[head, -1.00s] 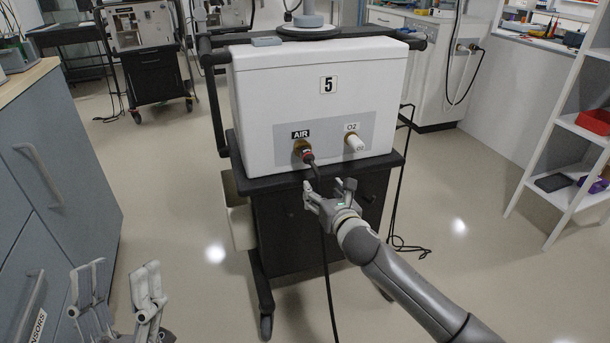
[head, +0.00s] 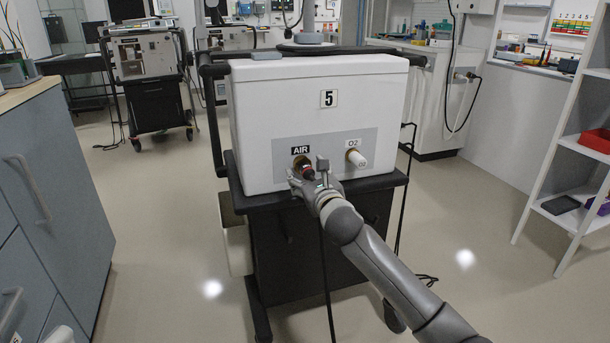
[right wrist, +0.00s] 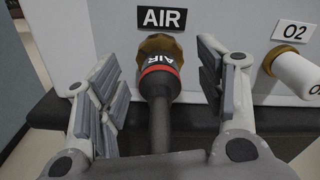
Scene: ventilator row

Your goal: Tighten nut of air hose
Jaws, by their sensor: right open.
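The ventilator (head: 265,95), a white box marked 5, has a brass nut (right wrist: 160,44) under its AIR label. The black air hose end (right wrist: 159,75), with a red ring and AIR lettering, meets the nut from below. The hose (head: 328,275) hangs down the front of the cart. My right gripper (head: 308,172) is at the AIR port, partly hiding the nut in the head view. In the right wrist view its open fingers stand on either side of the hose end, with gaps visible. Only a small pale piece, probably my left gripper (head: 60,335), shows at the bottom left edge.
A white O2 plug (head: 356,158) sits just right of the AIR port. The dark cart edge (head: 385,184) runs below the ports. A grey cabinet (head: 55,190) stands at left and a white shelf rack (head: 560,150) at right.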

